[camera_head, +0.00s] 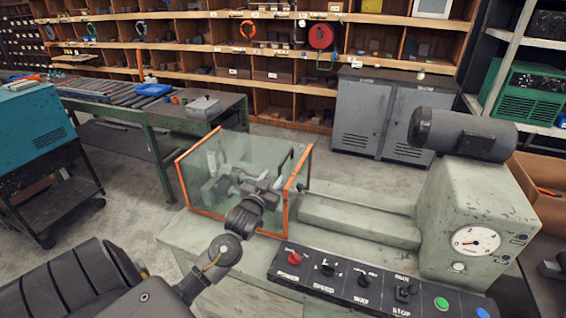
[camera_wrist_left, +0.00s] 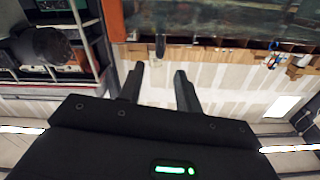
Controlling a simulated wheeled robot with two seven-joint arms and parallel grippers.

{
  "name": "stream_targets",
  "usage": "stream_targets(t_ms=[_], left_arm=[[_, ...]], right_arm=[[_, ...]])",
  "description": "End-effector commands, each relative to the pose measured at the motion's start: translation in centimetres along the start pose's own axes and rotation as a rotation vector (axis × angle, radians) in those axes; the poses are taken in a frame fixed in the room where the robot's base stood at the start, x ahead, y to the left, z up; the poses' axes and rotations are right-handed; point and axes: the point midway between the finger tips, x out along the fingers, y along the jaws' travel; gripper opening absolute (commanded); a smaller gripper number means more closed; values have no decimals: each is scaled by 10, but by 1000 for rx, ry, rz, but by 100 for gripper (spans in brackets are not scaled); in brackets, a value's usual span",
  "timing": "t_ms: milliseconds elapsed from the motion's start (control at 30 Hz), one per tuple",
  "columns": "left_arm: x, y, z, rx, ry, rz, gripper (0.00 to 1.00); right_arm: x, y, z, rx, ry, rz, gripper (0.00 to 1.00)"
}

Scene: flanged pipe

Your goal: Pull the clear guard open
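The clear guard (camera_head: 215,158) is a see-through box with orange edges, standing on the pale green machine at the middle of the head view. A dark, short bar, probably its handle (camera_wrist_left: 160,42), shows in the left wrist view beside an orange edge (camera_wrist_left: 115,20). My left gripper (camera_head: 284,172) is at the guard's near right side. In the left wrist view its two fingers (camera_wrist_left: 159,74) are apart with nothing between them. The bar lies just beyond the fingertips, roughly in line with the gap. Contact cannot be told. My right gripper is not in view.
A control panel (camera_head: 345,283) with knobs and buttons runs along the machine's front. The machine's head with a gauge (camera_head: 475,240) and a dark motor (camera_head: 462,135) stands right. A green workbench (camera_head: 150,120) is behind left; a grey cabinet (camera_head: 385,118) stands behind.

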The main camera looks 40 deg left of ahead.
Motion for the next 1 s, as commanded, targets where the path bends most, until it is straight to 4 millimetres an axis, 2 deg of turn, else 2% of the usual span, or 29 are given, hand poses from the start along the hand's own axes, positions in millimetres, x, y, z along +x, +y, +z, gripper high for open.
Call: stream_targets(t_ms=[300, 500, 700, 1000], left_arm=[[56, -1, -4, 1, -2, 0, 34], [86, 0, -2, 0, -1, 0, 34], [100, 0, 0, 0, -2, 1, 34], [102, 0, 1, 0, -2, 1, 34]], right_arm=[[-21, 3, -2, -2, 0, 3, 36], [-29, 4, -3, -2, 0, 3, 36], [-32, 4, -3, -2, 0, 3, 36], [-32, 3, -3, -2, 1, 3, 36]])
